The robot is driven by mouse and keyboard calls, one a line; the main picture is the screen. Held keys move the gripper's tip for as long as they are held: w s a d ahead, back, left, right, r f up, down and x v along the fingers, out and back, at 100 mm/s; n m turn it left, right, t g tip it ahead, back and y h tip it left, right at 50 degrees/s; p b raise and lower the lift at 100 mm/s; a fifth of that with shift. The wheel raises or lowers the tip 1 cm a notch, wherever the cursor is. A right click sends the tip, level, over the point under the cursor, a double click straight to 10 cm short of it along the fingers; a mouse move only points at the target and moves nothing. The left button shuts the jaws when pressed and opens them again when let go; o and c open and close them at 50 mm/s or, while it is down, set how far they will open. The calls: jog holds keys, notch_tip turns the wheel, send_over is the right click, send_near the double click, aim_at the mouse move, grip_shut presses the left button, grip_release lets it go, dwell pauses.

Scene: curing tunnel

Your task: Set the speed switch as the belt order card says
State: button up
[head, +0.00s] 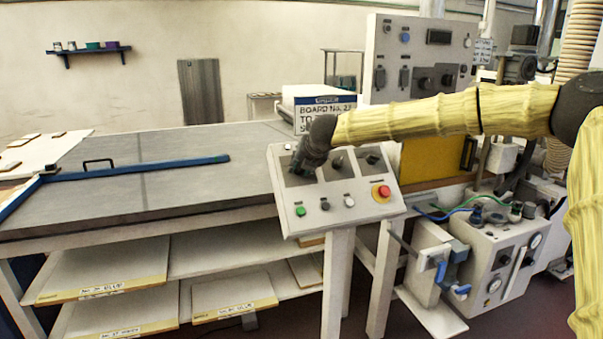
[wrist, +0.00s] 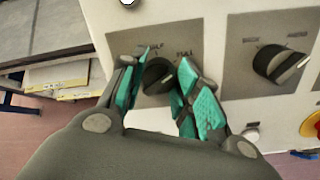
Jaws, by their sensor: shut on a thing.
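The speed switch (wrist: 157,76) is a black rotary knob on a grey plate, with printed marks above it that seem to read HALF and FULL. My gripper (wrist: 156,82) is shut on this knob, with teal-padded fingers on both sides of it. The exact setting it points to is not clear. In the head view my gripper (head: 306,165) covers the left knob of the sloped control panel (head: 279,229). The order card (head: 312,114) stands behind the panel; it starts with BOARD No., and my arm hides its lower lines.
A grey table (head: 190,150) spreads left.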

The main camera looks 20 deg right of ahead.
jog(key=shift+m, duration=0.3)
jog(key=o, duration=1)
jog(key=v, duration=1.2)
